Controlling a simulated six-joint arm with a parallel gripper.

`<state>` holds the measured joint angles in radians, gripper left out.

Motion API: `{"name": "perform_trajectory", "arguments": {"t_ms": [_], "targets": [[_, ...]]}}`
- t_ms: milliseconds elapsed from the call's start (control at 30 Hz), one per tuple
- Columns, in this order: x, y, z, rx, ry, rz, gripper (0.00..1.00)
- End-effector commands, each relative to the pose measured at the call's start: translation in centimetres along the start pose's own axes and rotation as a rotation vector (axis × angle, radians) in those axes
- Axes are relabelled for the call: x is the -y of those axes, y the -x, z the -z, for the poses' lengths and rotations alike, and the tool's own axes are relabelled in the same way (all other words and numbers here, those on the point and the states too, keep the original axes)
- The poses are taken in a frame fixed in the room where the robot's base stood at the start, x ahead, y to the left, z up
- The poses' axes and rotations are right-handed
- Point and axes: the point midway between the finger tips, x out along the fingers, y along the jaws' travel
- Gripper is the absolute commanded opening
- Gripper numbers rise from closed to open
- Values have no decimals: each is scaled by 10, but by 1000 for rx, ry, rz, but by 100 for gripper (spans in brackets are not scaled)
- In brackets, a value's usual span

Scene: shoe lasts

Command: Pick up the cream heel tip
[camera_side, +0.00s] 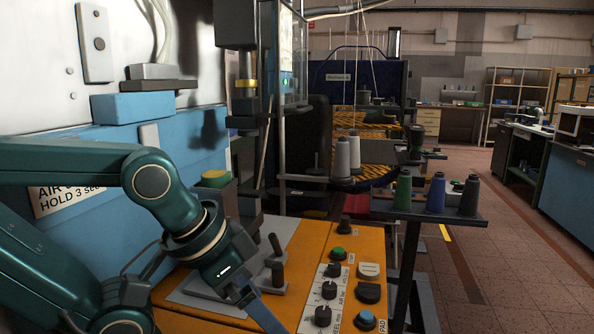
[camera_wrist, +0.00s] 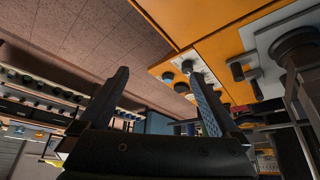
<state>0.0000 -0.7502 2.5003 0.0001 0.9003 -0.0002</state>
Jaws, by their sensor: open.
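The cream heel tip (camera_side: 369,270) is a small pale D-shaped piece lying on the orange panel (camera_side: 310,240), right of the knob strip, in the side view. A similar dark heel tip (camera_side: 369,293) lies just in front of it. My gripper (camera_side: 262,312) is left of both, over the front of the panel and apart from them; one blue finger shows there. In the wrist view my gripper (camera_wrist: 160,76) has its two fingers wide apart with nothing between them. Small pale and dark pieces show near the right finger there, too small to tell which is the cream tip.
A strip of black knobs (camera_side: 329,290) stands between my gripper and the cream tip. Thread cones (camera_side: 436,193) stand on a shelf behind.

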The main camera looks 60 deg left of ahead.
Motion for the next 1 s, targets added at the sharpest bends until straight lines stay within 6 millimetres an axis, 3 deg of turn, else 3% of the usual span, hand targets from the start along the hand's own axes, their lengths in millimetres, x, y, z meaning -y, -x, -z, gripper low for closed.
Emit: {"name": "perform_trajectory", "arguments": {"t_ms": [467, 733, 1000], "targets": [[1, 2, 5, -20, 45, 6, 100], [17, 22, 91, -186, 188, 58, 100], [43, 4, 182, -255, 323, 120, 100]]}}
